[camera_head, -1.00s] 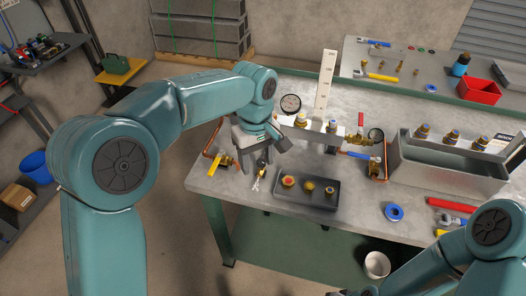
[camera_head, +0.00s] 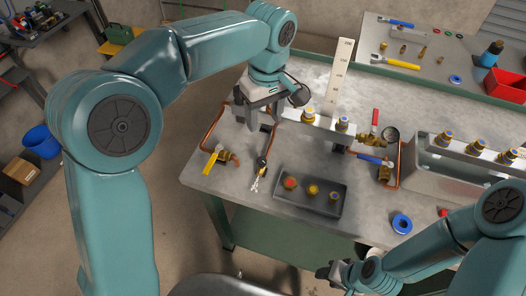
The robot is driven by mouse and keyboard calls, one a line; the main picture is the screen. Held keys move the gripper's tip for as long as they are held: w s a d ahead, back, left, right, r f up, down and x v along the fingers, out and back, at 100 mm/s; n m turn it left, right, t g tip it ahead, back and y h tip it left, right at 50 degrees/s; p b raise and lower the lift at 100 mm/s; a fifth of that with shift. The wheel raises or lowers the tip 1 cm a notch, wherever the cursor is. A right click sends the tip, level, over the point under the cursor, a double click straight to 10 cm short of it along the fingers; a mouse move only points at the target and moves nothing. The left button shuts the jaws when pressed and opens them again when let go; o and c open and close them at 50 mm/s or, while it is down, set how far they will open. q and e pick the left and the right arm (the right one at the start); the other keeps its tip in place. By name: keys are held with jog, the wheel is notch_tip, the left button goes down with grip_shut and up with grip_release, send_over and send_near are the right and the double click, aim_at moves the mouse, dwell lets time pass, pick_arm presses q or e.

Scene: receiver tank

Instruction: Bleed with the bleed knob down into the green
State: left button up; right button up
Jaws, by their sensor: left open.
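My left gripper (camera_head: 261,122) points down, open, over the back left of the bench, beside the manifold bar (camera_head: 318,127). A round gauge (camera_head: 299,96) is just right of it, partly hidden by the gripper and wrist; I cannot read its needle or any green band. A small brass fitting with a dark knob (camera_head: 262,162) stands in front of the gripper, apart from it; it may be the bleed knob. A yellow-handled valve (camera_head: 212,161) is to its left. My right gripper (camera_head: 343,276) is low at the front, off the bench; its jaw opening is unclear.
A dark tray (camera_head: 286,207) with several brass fittings lies near the front edge. A blue ring (camera_head: 402,224) lies nearby.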

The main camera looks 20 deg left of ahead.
aim_at(262, 159)
pick_arm(q)
jog(key=f, duration=1)
jog(key=f+p, duration=0.1)
jog(key=f, duration=0.4)
jog(key=shift+s+a+f, duration=0.1)
jog(key=shift+a+f, duration=0.2)
jog(key=shift+s+d+r, duration=0.1)
jog(key=shift+s, duration=0.2)
jog(key=shift+w, duration=0.2)
jog(key=c, duration=1.1)
